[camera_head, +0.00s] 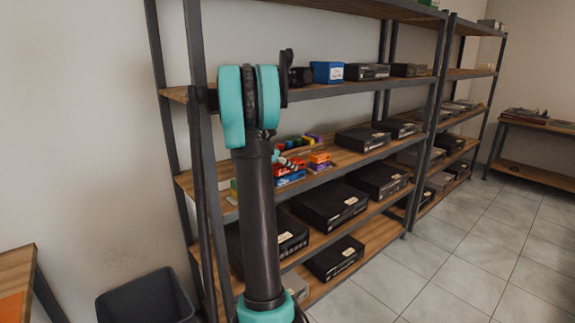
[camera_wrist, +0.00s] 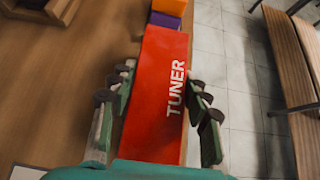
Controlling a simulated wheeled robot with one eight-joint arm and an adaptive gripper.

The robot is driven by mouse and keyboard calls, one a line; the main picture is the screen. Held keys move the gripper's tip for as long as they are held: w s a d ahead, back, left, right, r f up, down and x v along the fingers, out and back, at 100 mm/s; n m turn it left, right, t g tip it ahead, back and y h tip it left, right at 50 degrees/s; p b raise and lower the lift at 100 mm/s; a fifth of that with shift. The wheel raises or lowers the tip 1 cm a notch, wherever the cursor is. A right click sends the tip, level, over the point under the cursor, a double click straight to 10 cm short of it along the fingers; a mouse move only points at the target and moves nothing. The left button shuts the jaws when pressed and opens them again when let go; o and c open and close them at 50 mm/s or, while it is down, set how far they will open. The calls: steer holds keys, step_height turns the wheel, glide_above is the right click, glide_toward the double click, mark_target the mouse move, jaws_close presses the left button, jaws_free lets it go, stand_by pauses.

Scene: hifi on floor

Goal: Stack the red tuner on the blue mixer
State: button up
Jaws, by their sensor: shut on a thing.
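The red tuner (camera_wrist: 158,100), a flat red box with white TUNER lettering, lies between the fingers of my gripper (camera_wrist: 160,82) in the wrist view. My gripper is shut on its sides. In the head view the red tuner (camera_head: 291,164) shows at the middle shelf, just right of my arm, which hides most of my gripper. A blue box (camera_head: 291,179), apparently the blue mixer, shows directly below the tuner near the shelf's front edge. I cannot tell whether the two touch. The blue mixer is hidden in the wrist view.
An orange box (camera_head: 319,157) sits on a purple box (camera_head: 320,167) just right of the tuner. Small coloured blocks (camera_head: 297,141) lie behind. Black devices (camera_head: 362,138) stand farther right. Shelf posts and the board above bound the space. The tiled floor (camera_head: 450,260) is clear.

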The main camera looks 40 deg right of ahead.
steer(key=shift+f, duration=0.3)
stand_by(0.5)
steer(key=o, duration=1.4)
steer(key=shift+o, duration=0.2)
steer(key=v, duration=0.7)
steer(key=shift+a+r, duration=0.15)
steer(key=shift+a, duration=0.05)
